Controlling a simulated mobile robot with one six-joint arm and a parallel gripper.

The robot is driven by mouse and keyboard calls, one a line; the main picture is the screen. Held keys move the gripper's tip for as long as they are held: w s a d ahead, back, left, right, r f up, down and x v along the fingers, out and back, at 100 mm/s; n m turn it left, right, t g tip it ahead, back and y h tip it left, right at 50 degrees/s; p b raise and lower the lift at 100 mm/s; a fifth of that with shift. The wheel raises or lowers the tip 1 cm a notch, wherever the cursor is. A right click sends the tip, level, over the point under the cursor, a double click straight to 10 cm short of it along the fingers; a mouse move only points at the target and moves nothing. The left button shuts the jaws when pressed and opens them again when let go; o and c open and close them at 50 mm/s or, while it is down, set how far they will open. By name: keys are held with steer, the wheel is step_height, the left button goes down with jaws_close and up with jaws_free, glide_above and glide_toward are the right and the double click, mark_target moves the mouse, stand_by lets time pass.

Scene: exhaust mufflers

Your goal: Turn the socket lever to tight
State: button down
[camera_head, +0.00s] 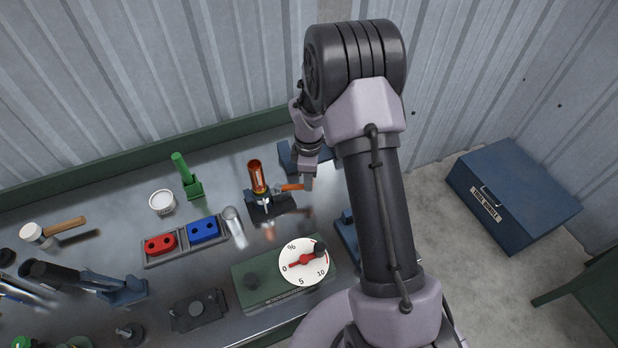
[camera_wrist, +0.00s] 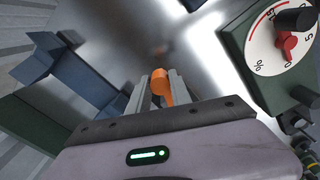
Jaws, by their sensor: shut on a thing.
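The socket lever (camera_head: 291,187) is a short orange handle at the socket's right side. It sticks out to the right toward my gripper (camera_head: 307,182), which is shut on its outer end. In the wrist view the orange lever (camera_wrist: 161,84) shows between the two grey fingers of my gripper (camera_wrist: 158,97). The socket stand (camera_head: 268,208) is dark blue and sits on the bench. An orange-red cylinder (camera_head: 257,177) stands upright in it, leaning slightly. Tight or loose marks on the socket are too small to read.
A green box with a white dial (camera_head: 303,262) and red pointer stands in front of the socket. A tray with red and blue blocks (camera_head: 187,258) lies to the left. A metal cylinder (camera_head: 234,226) lies beside the stand. A blue bracket (camera_head: 287,157) stands behind my gripper.

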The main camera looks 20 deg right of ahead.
steer(key=shift+w, duration=0.1)
steer(key=c, duration=1.2)
jaws_free()
steer(key=shift+o, duration=0.2)
step_height(320, 180, up, 18)
steer(key=p, duration=0.3)
steer(key=shift+f+p, duration=0.25)
steer(key=shift+p, duration=0.15)
